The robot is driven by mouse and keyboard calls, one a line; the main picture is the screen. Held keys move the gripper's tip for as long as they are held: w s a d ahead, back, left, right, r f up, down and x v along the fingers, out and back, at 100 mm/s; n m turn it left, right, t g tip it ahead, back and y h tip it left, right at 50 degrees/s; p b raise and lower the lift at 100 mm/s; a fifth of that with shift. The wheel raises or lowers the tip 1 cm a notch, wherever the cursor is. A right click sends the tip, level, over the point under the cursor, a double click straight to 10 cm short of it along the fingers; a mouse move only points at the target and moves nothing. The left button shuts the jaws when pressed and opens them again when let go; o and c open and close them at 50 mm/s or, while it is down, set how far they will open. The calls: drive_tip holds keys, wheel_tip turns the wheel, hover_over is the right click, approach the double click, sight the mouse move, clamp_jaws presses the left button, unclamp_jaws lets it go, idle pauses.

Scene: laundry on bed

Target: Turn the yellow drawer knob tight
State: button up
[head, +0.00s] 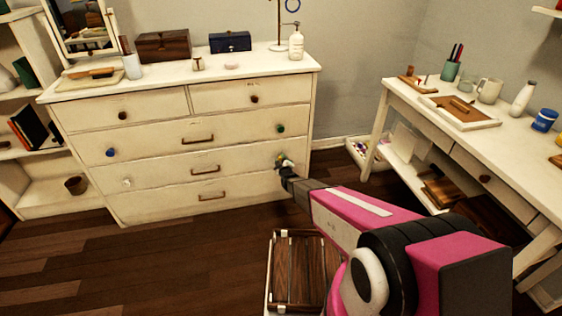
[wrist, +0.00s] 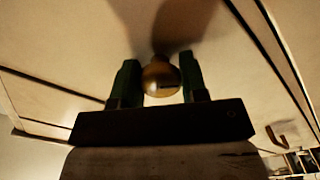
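The yellow knob (wrist: 160,77) is a round, brass-coloured ball on the drawer front in the wrist view. My gripper (wrist: 160,82) has its two dark green fingers on either side of it, with no clear gap between the fingers and the knob's sides. In the head view my gripper (head: 281,162) reaches the right end of the third drawer row (head: 230,165) of the white dresser. Only a small yellowish part of the knob shows there; the gripper hides the rest. The drawer looks closed.
A green knob (head: 281,128) sits just above, a blue knob (head: 110,152) and a white knob (head: 127,182) at left. A wooden slatted crate (head: 270,270) stands on the floor below my arm. A white desk (head: 400,100) is at right.

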drive_tip(key=shift+m, duration=0.3)
drive_tip(key=m, duration=0.3)
drive_tip(key=shift+m, duration=0.4)
drive_tip(key=m, duration=0.3)
drive_tip(key=shift+m, duration=0.3)
drive_tip(key=m, duration=0.3)
drive_tip(key=shift+m, duration=0.3)
drive_tip(key=m, duration=0.3)
drive_tip(key=shift+m, duration=0.3)
drive_tip(key=m, duration=0.6)
drive_tip(key=shift+a, duration=0.1)
drive_tip(key=m, duration=0.6)
drive_tip(key=shift+m, duration=0.3)
